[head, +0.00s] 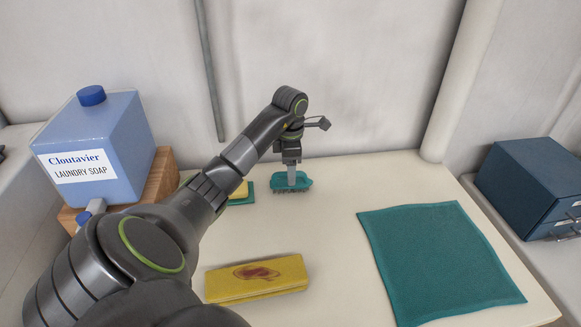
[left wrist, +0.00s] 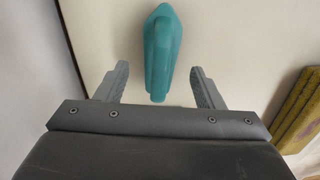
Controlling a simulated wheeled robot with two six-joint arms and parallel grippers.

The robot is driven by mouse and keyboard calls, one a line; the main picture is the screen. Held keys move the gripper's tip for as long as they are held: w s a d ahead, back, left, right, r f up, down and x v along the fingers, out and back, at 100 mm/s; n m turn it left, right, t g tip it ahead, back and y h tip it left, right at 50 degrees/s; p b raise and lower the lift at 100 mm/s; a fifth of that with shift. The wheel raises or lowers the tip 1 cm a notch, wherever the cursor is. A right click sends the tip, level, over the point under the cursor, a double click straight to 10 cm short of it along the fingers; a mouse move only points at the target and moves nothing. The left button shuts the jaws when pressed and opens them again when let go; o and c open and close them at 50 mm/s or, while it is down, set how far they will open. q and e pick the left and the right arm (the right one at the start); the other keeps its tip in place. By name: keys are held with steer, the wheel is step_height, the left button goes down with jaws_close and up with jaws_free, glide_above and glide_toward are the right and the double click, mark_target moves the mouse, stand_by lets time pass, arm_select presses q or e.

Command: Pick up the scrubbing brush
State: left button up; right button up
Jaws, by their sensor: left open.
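The teal scrubbing brush (head: 299,184) lies bristles down on the pale table, near the wall. My left gripper (head: 291,184) is above it, pointing down, and hides part of its top in the head view. In the left wrist view the brush (left wrist: 160,50) lies lengthwise, its near end between the two open fingers (left wrist: 158,88). Clear gaps show on both sides of it, and the fingers do not touch it. My right gripper is in neither view.
A yellow stained block (head: 257,279) lies nearer on the table. A teal cloth (head: 440,262) lies flat at right. A blue soap jug (head: 95,145) stands on a wooden block (head: 160,178) at left. A yellow-and-teal item (head: 241,193) is partly behind my arm. Blue drawers (head: 528,185) stand far right.

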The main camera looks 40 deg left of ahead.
arm_select(q)
step_height(320, 180, down, 5)
steer(key=b, duration=0.4)
steer(key=shift+w+d+r, duration=0.1)
steer(key=shift+w+d, duration=0.05)
steer(key=shift+r, duration=0.1)
steer(key=c, duration=1)
step_height(320, 180, up, 10)
steer(key=p, duration=1)
